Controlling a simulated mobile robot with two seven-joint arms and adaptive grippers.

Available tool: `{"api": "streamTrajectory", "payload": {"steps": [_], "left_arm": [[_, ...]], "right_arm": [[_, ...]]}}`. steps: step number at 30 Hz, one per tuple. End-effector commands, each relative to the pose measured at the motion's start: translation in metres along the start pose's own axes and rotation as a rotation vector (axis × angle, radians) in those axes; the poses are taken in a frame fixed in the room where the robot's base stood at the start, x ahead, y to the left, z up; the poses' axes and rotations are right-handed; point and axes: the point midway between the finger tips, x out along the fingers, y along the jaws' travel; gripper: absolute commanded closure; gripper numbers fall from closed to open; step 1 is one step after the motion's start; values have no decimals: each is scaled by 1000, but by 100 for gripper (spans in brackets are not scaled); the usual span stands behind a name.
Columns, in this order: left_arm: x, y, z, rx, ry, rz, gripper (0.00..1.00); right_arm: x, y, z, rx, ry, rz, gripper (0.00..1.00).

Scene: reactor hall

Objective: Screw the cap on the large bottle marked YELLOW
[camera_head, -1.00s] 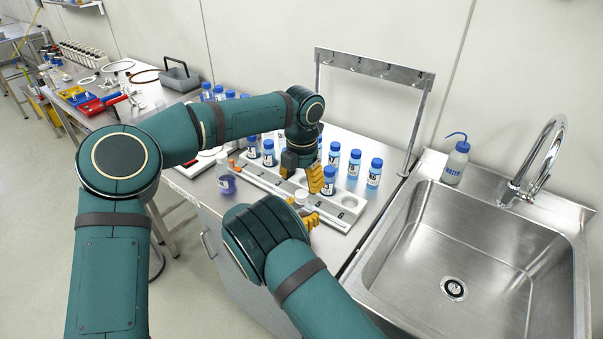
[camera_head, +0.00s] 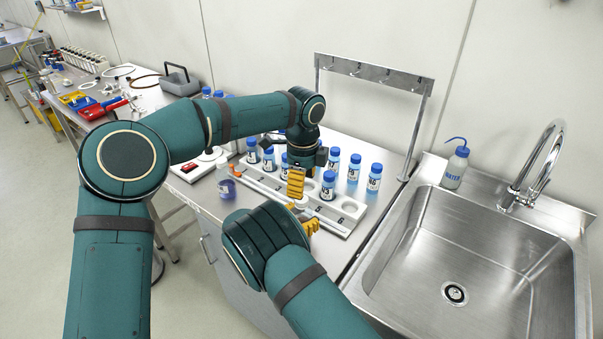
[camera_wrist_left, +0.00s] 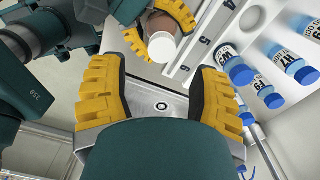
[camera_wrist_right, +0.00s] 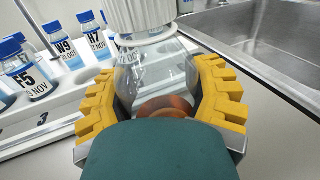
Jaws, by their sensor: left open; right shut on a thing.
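My right gripper (camera_wrist_right: 165,110) is shut on a clear bottle (camera_wrist_right: 145,75) with amber content low inside. A white ribbed cap (camera_wrist_right: 140,15) sits on the bottle's top; I cannot tell how tight it is. No YELLOW marking is readable. The white cap also shows in the left wrist view (camera_wrist_left: 162,47) and, partly hidden, in the head view (camera_head: 301,203). My left gripper (camera_wrist_left: 158,95) is open and empty, its fingers spread, with the capped bottle beyond its fingertips. In the head view the left gripper (camera_head: 296,182) is over the numbered rack, just behind the held bottle.
The white numbered rack (camera_head: 345,225) holds several blue-capped bottles, one (camera_head: 328,187) close beside my left gripper. More blue-capped bottles (camera_head: 374,178) stand behind. The metal sink (camera_head: 400,262) and wash bottle (camera_head: 455,168) are at the right.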

Motion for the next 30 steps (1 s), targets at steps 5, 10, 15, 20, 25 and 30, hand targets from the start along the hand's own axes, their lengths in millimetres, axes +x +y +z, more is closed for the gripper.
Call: {"api": "streamTrajectory", "payload": {"steps": [5, 10, 15, 20, 25, 30], "left_arm": [[-3, 0, 0, -336, 1, 0, 38], [-6, 0, 0, -664, 2, 1, 38], [-8, 0, 0, -991, 4, 0, 38], [-11, 0, 0, -1300, 6, 1, 38], [-14, -1, 0, -1628, 10, 2, 38], [-18, -1, 1, -1955, 15, 4, 38]], "right_arm": [[0, 0, 0, 0, 0, 0, 100], [0, 0, 0, 0, 0, 0, 100], [0, 0, 0, 0, 0, 0, 100], [0, 0, 0, 0, 0, 0, 100], [0, 0, 0, 0, 0, 0, 100], [0, 0, 0, 0, 0, 0, 100]]}}
